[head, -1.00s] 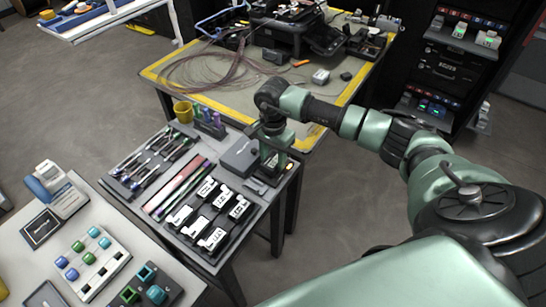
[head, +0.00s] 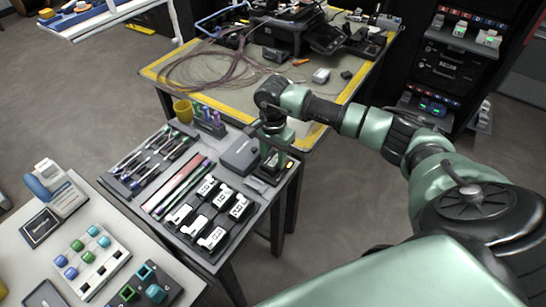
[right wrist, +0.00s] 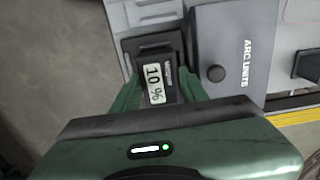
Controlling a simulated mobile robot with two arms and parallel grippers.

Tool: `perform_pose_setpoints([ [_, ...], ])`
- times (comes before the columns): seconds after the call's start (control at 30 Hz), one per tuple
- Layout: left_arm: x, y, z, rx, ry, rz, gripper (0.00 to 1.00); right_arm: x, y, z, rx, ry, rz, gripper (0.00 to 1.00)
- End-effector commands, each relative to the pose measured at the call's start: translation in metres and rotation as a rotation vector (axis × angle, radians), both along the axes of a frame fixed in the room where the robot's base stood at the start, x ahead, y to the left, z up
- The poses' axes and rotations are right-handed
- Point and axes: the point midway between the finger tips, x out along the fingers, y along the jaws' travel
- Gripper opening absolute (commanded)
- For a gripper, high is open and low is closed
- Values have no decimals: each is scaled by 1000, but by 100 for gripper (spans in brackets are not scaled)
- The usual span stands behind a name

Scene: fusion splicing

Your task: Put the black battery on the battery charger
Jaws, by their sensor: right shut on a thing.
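The black battery (right wrist: 172,66) has a white label reading "10 %" and shows in the right wrist view between the fingers of my right gripper (right wrist: 158,90). The gripper is shut on it, low over a dark holder (right wrist: 132,47) at the edge of the grey tool table. I cannot tell whether the battery touches the holder. In the head view my right gripper (head: 272,172) points down beside a grey box, and the battery is mostly hidden. No unit is clearly marked as the battery charger; a dark rack (head: 448,68) with lit units stands at the upper right. My left gripper is out of view.
The grey box (right wrist: 235,50) marked "ARC UNITS" is close beside the gripper. Several white-labelled black units (head: 208,186) and hand tools lie on the tool table. A yellow-edged table (head: 300,85) stands behind. Open floor lies between the tables and rack.

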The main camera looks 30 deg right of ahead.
Motion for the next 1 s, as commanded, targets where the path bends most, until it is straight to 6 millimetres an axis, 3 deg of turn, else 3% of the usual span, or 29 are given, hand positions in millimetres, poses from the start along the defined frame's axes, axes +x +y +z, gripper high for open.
perform_pose_setpoints([
  [1.0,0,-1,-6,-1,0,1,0,1,0,-2,0,-2,1,0],
])
